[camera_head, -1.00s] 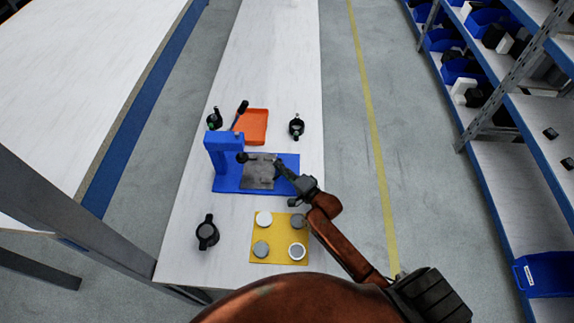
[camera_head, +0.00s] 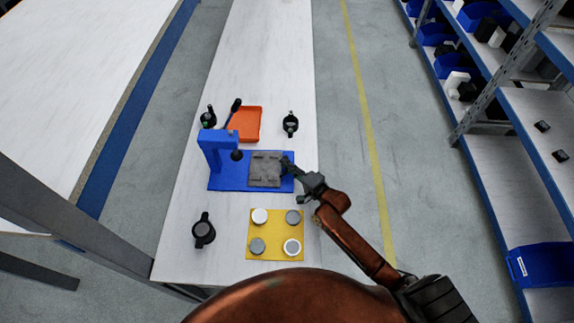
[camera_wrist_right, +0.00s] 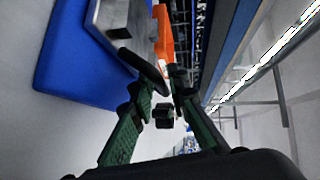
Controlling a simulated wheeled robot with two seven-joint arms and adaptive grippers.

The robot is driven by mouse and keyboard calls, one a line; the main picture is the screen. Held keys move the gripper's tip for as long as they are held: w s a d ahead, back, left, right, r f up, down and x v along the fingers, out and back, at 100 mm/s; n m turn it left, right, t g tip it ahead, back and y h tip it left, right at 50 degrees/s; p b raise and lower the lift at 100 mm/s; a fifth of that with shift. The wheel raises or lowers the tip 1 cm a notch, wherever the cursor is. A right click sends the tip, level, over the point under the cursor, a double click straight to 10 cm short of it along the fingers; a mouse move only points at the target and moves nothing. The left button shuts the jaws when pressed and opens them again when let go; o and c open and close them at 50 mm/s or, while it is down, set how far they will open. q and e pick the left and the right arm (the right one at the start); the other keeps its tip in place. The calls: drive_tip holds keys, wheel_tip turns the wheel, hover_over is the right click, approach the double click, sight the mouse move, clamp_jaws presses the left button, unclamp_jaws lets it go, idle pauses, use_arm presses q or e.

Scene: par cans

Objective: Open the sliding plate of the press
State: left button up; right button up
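The blue press (camera_head: 228,183) stands on the white table, with its upright at the left. Its grey sliding plate (camera_head: 265,169) lies on the blue base, right of the upright and the black press knob. The plate's edge and the blue base also show in the right wrist view (camera_wrist_right: 70,60). My right gripper (camera_head: 291,168) is at the plate's right edge. In the wrist view its green-padded fingers (camera_wrist_right: 160,85) are a little apart, with the dark handle (camera_wrist_right: 143,68) of the plate at their tips; the contact is partly hidden. My left gripper is out of view.
A yellow mat (camera_head: 276,238) with several round discs lies in front of the press. An orange tray (camera_head: 246,125) stands behind it. Black cans stand at the front left (camera_head: 203,231), back left (camera_head: 208,117) and back right (camera_head: 290,124). Shelves (camera_head: 510,160) stand far right.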

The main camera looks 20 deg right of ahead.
drive_tip(key=v, duration=1.2)
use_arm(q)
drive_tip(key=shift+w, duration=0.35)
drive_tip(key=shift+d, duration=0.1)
